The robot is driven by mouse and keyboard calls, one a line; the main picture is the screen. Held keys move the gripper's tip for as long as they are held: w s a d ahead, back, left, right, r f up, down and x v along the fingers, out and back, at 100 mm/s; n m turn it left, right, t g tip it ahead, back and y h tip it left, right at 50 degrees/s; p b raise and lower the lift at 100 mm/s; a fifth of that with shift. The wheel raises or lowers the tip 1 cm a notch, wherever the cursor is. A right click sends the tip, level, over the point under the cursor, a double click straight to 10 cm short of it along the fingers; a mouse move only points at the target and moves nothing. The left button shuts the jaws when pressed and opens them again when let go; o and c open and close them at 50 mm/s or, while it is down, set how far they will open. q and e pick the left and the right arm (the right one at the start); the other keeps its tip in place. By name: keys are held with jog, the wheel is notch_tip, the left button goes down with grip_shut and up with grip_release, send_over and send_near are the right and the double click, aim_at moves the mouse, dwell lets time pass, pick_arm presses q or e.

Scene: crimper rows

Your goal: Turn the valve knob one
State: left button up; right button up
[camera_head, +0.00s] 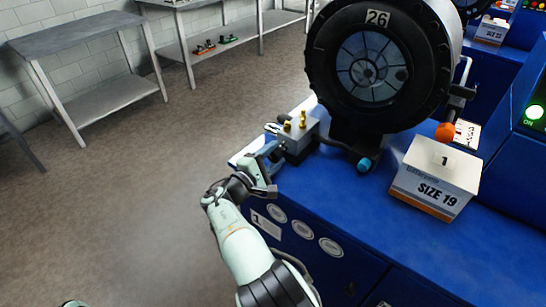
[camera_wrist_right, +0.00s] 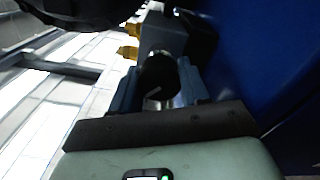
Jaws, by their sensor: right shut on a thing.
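The valve block (camera_head: 297,133) is a grey box with brass fittings on top, at the left end of the blue bench. Its round black knob (camera_wrist_right: 157,75) with a pale mark shows in the right wrist view, between the two fingers. My right gripper (camera_head: 274,158) reaches the near side of the block and is shut on the knob; it also shows in the right wrist view (camera_wrist_right: 160,88). In the head view the knob itself is hidden by the gripper. My left gripper is out of view.
A large black crimper head marked 26 (camera_head: 377,15) stands just right of the block. A SIZE 19 box (camera_head: 436,173) sits farther right on the blue bench (camera_head: 340,195). A grey table (camera_head: 75,36) stands at the far left. The floor left of the bench is clear.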

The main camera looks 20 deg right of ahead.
jog(key=o, duration=1)
jog(key=shift+o, duration=0.2)
jog(key=shift+a, duration=0.1)
jog(key=v, duration=1.3)
jog(key=shift+p, duration=0.4)
jog(key=shift+s+a, duration=0.1)
